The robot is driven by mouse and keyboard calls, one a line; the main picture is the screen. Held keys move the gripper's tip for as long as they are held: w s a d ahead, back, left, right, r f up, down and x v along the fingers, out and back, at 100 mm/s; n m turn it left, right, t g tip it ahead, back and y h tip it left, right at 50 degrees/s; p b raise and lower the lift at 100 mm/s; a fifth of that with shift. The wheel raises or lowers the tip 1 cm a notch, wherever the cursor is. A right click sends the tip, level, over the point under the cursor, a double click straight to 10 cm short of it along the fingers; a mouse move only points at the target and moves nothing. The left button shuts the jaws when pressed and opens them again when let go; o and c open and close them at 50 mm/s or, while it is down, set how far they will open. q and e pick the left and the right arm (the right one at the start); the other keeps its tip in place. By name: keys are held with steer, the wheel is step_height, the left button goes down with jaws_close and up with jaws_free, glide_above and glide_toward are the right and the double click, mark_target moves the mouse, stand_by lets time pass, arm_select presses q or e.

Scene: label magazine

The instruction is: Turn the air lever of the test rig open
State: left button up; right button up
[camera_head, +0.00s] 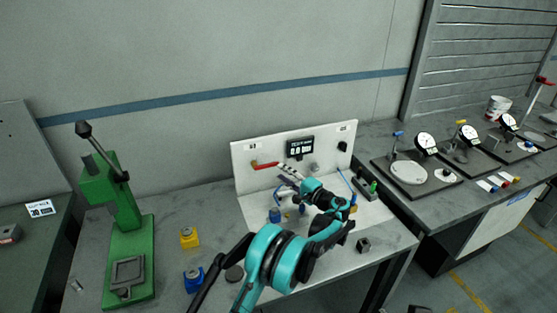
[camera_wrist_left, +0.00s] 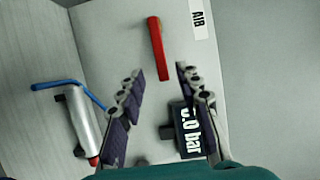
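The test rig is a white upright panel (camera_head: 240,155) at the back of the bench. Its red air lever (camera_head: 265,165) lies nearly level, left of a dark display (camera_head: 299,147). The red lever (camera_wrist_left: 157,48) also shows in the left wrist view, near the AIR label (camera_wrist_left: 198,18). The display (camera_wrist_left: 188,128) appears to read 0.0 bar. My left gripper (camera_head: 284,170) is in front of the panel, by the lever's right end. In the left wrist view its fingers (camera_wrist_left: 158,71) are spread, with the lever's near end between or just beyond the tips. Contact is not visible. My right gripper is not in view.
A silver cylinder with a blue hose (camera_wrist_left: 83,118) is beside the gripper. A green press (camera_head: 125,225) stands left on the bench, with a yellow block (camera_head: 189,237) and a blue block (camera_head: 193,279) near it. Dial gauges (camera_head: 425,143) stand on the right bench.

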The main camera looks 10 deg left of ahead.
mark_target(271, 166)
arm_select(q)
steer(key=b+x, duration=0.1)
steer(key=x, duration=0.6)
steer(key=shift+w+a+r+b, duration=0.1)
steer(key=shift+w+a+b, duration=0.05)
steer(key=shift+a+b, duration=0.2)
jaws_close()
